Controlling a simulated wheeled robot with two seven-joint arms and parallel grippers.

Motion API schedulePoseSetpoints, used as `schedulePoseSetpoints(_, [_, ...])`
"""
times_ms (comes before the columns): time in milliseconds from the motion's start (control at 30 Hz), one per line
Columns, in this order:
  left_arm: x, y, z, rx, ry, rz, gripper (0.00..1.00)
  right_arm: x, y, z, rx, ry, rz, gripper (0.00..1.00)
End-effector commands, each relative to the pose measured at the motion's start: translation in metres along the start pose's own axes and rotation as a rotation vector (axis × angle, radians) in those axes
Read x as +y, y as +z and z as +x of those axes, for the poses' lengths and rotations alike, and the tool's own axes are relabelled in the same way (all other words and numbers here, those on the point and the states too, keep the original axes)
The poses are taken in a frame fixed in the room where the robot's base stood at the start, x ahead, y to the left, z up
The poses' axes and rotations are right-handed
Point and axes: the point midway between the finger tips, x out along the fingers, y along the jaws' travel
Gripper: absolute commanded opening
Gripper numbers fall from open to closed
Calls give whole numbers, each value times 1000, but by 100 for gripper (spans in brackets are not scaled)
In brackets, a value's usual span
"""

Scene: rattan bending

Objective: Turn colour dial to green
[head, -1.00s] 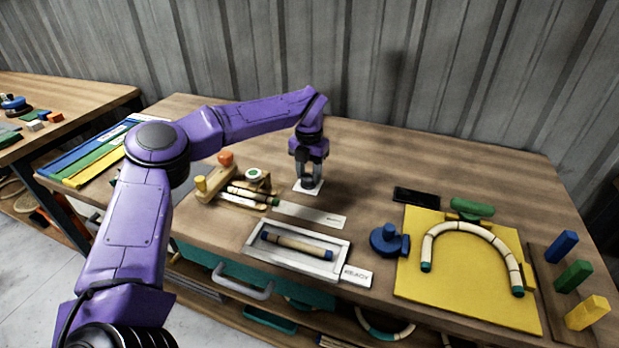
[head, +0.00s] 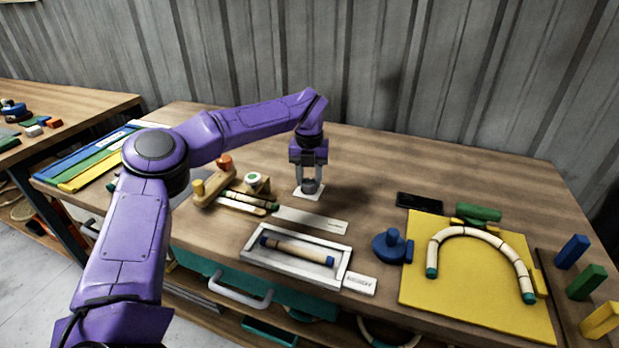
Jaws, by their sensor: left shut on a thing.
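The colour dial appears to be the small dark grey knob (head: 309,186) on a white square plate (head: 305,195) near the middle of the workbench. My left gripper (head: 309,182) comes down over it from above and is shut on the knob, with a finger on each side. The fingers hide part of the knob, and I cannot read which colour it points to. A small white round piece with a green centre (head: 253,178) sits on a wooden block to the left of the gripper. My right gripper is not in view.
A white tray (head: 345,262) with a rattan piece lies in front, beside a READY label (head: 359,284). A blue knobbed clamp (head: 389,245) and a yellow board (head: 425,290) with a bent rattan arch (head: 484,234) are at right. Blue, green and yellow blocks stand far right.

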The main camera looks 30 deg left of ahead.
Motion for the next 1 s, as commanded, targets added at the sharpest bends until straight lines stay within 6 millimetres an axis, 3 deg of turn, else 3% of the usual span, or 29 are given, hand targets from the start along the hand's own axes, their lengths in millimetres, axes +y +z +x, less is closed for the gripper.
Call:
schedulePoseSetpoints(167, [0,0,0,-1,0,1,11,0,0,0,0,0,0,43])
schedulePoseSetpoints(200, [0,0,0,-1,0,1,48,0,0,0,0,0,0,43])
schedulePoseSetpoints(267, [0,0,0,-1,0,1,67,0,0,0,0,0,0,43])
schedulePoseSetpoints(633, [0,1,-8,-3,-1,2,67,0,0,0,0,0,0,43])
schedulePoseSetpoints(1000, [0,1,-90,-4,0,0,67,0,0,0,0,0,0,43])
